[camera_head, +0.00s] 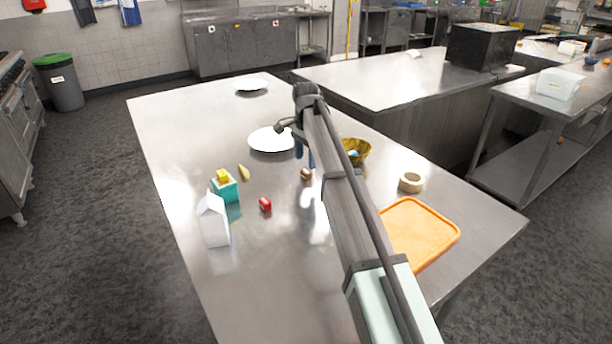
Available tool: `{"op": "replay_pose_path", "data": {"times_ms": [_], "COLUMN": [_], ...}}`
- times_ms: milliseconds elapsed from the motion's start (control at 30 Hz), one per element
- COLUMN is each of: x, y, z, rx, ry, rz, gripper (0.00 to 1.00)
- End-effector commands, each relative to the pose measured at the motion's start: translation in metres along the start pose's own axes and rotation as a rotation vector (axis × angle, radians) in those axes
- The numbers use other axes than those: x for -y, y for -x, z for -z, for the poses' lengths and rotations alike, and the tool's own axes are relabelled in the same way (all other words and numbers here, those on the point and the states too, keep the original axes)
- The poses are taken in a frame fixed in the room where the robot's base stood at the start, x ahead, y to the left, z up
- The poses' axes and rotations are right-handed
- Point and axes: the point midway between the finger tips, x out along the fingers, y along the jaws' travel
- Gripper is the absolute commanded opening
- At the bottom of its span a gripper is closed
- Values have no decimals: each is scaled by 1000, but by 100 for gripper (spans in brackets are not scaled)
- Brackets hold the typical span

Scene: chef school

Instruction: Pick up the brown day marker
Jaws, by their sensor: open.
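A small brown block (306,174), which looks like the brown day marker, lies on the metal table, right of the table's middle. Nothing shows between the fingers. My arm passes close to the right side of the block.
Around it on the table (170,130) are a red block (265,204), white carton (214,222), teal box (224,190), yellow piece (244,171), white plates (271,139), patterned bowl (356,150), tape roll (411,182) and orange tray (425,232).

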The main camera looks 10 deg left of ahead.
Motion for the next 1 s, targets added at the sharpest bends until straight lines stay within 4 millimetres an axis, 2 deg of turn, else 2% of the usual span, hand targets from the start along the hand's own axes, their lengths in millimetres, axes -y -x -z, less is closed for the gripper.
{"op": "replay_pose_path", "data": {"times_ms": [233, 533, 800, 1000], "x": [0, 0, 1, 0], "y": [-13, -51, -55, -55], "z": [0, 0, 1, 1], "rx": [0, 0, 0, 0], "ry": [0, 0, 0, 0], "rz": [1, 0, 1, 1], "gripper": [68, 68, 68, 51]}}
